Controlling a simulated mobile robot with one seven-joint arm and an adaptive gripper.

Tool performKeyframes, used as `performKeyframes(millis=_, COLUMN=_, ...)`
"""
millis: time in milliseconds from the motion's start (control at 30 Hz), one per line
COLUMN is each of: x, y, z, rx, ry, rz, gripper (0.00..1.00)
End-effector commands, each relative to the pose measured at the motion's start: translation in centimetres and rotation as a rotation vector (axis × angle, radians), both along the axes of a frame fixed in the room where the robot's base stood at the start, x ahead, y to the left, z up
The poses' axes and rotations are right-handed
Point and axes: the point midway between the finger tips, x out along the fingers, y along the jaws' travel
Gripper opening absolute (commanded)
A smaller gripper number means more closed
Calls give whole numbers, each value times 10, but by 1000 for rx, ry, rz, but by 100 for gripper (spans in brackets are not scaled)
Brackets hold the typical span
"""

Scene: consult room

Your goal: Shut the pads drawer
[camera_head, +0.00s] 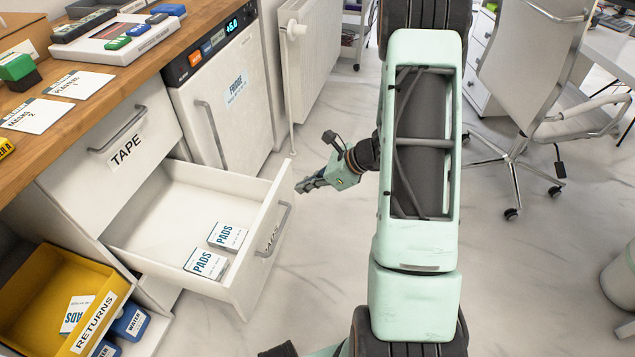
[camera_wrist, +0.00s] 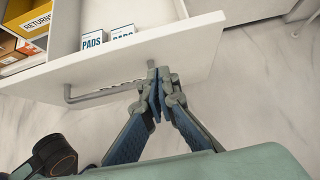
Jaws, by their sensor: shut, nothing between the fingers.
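The white pads drawer (camera_head: 150,243) is pulled well out from the cabinet in the head view. Two boxes of pads (camera_head: 227,236) lie inside it. Its front panel carries a grey bar handle (camera_head: 277,230) and also shows in the wrist view (camera_wrist: 180,55). My gripper (camera_head: 299,187) is shut and empty, just outside the drawer front, near its far end. In the wrist view my fingertips (camera_wrist: 155,72) overlap the front panel beside the end of the handle. I cannot tell whether they touch it.
The tape drawer (camera_head: 95,159) above is shut. A yellow returns bin (camera_head: 45,297) sits low at the left. A small fridge (camera_head: 222,105) and a radiator (camera_head: 300,70) stand beyond the drawer. An office chair (camera_head: 530,75) is at the right. Open floor lies before the drawer.

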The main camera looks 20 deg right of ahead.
Motion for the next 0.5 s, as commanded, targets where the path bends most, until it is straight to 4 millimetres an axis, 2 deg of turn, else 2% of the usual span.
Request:
performKeyframes(millis=33, x=5, y=6, z=-8, rx=0, ry=-1, rz=2, gripper=0)
performKeyframes(millis=200, x=19, y=26, z=-4, rx=-2, ry=-2, rz=1, gripper=0)
performKeyframes(millis=500, x=26, y=35, z=-3, rx=-2, ry=-1, rz=-1, gripper=0)
